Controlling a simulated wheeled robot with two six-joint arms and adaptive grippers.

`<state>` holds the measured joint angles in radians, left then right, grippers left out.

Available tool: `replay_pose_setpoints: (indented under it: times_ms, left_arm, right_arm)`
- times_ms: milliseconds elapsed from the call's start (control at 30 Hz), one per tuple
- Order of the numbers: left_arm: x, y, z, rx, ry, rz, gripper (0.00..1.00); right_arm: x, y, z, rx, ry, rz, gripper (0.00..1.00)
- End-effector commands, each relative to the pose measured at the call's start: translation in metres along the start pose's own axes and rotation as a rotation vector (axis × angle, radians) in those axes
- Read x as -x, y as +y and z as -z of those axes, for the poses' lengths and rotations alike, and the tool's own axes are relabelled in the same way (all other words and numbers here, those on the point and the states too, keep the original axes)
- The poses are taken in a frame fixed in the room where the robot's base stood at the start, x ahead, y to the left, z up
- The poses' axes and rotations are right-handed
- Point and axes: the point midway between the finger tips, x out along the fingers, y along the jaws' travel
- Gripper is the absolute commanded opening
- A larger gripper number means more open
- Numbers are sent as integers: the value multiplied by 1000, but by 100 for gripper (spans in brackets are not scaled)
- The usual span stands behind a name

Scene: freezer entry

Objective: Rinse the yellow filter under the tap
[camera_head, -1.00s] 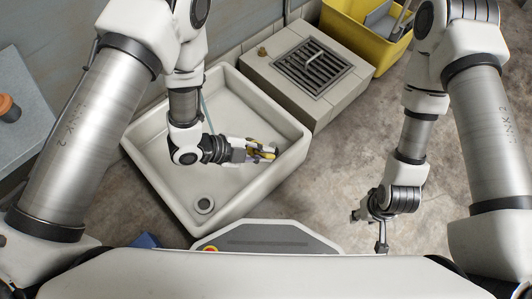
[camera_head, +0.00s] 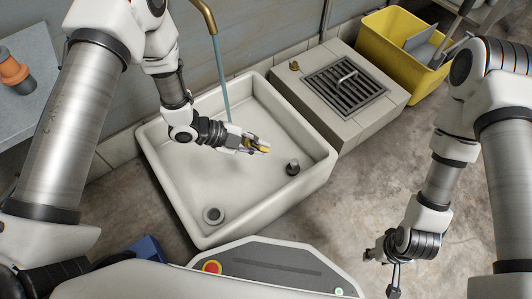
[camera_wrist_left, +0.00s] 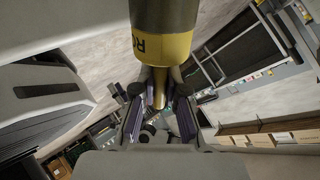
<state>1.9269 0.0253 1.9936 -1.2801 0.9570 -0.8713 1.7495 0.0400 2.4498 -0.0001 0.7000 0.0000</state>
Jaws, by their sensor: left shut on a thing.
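The yellow filter (camera_head: 264,149) is between the fingers of my left gripper (camera_head: 256,146), over the white sink basin (camera_head: 170,172). In the left wrist view a yellow body with dark letters (camera_wrist_left: 165,50) fills the top centre, and its narrow yellow part sits between the gripper's fingers (camera_wrist_left: 159,100). The brass tap (camera_head: 208,17) is at the top, with a blue-grey water stream (camera_head: 222,80) falling from it. The stream's lower end reaches close to my left gripper's wrist; I cannot tell whether it touches the filter. My right gripper (camera_head: 388,268) is over the floor, away from the sink.
A small dark cylinder (camera_head: 292,168) stands in the basin on the right. The drain (camera_head: 213,215) is at the front. A tiled block with a grate (camera_head: 345,88) and a yellow bin (camera_head: 388,38) lie beyond. An orange object (camera_head: 14,70) is on a grey surface at left.

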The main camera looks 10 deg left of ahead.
Motion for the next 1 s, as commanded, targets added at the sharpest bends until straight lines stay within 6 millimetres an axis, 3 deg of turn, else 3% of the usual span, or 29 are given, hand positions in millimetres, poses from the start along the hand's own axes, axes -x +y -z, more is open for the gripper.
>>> replay_pose_setpoints:
  times_ms: [600,1000]
  left_arm:
    - [30,-31,-58,0,1,2,0]
    - [35,-35,-70,-1,0,0,0]
  right_arm:
    - [16,0,0,0,0,0,40]
    - [18,0,0,0,0,0,40]
